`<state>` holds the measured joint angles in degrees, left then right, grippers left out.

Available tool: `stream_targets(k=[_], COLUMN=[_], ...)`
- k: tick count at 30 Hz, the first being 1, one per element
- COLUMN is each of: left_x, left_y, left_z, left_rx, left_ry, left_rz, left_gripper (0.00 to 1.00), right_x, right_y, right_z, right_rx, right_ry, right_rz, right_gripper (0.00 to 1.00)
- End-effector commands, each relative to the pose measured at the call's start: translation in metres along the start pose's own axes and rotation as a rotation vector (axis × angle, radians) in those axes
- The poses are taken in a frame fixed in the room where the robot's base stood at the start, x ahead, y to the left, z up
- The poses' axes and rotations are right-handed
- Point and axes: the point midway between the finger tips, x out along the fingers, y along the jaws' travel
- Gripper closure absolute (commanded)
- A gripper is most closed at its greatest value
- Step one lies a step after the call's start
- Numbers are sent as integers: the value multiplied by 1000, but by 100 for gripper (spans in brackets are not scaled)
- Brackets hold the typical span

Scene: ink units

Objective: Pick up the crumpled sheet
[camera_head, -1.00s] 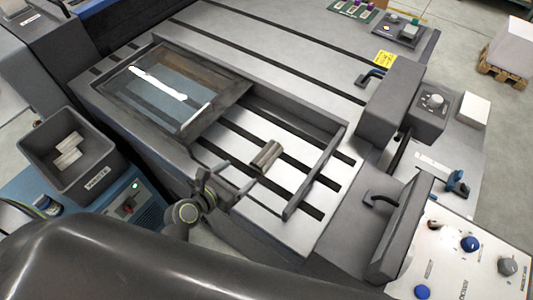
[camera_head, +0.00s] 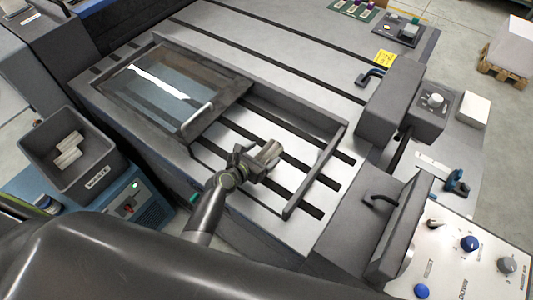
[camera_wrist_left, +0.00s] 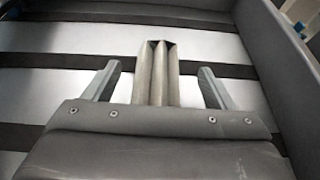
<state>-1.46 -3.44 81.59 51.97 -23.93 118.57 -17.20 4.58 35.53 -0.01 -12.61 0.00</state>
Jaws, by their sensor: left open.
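The crumpled sheet (camera_head: 271,151) is a small beige-grey folded roll lying on the slatted bed inside the open frame. In the left wrist view the sheet (camera_wrist_left: 157,75) stands lengthwise between the two fingers, with a gap on both sides. My left gripper (camera_head: 262,165) is open and close over the sheet, covering its near end in the head view. Its fingers (camera_wrist_left: 157,84) show apart in the left wrist view, and neither touches the sheet there. My right gripper is not in view.
A raised frame rim (camera_head: 318,172) borders the bed on the right. A glass-topped cover (camera_head: 160,92) lies to the left. A labelled waste bin (camera_head: 97,178) at the left holds several similar crumpled pieces. A control panel (camera_head: 470,255) stands at the lower right.

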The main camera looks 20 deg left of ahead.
Motion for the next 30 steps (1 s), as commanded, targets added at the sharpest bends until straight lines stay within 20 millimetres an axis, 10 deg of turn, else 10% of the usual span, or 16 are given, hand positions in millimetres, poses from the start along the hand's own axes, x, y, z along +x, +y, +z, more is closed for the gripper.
stream_targets(k=[15,26,30], left_x=[27,27,27], left_y=[1,1,1], left_z=[0,0,0], left_rx=[0,0,0], left_ry=[1,1,0], left_rz=[0,0,0], left_gripper=[22,69,70], right_x=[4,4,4], right_y=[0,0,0], right_z=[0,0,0], right_rx=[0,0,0], right_ry=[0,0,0], right_rz=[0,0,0], right_gripper=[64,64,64])
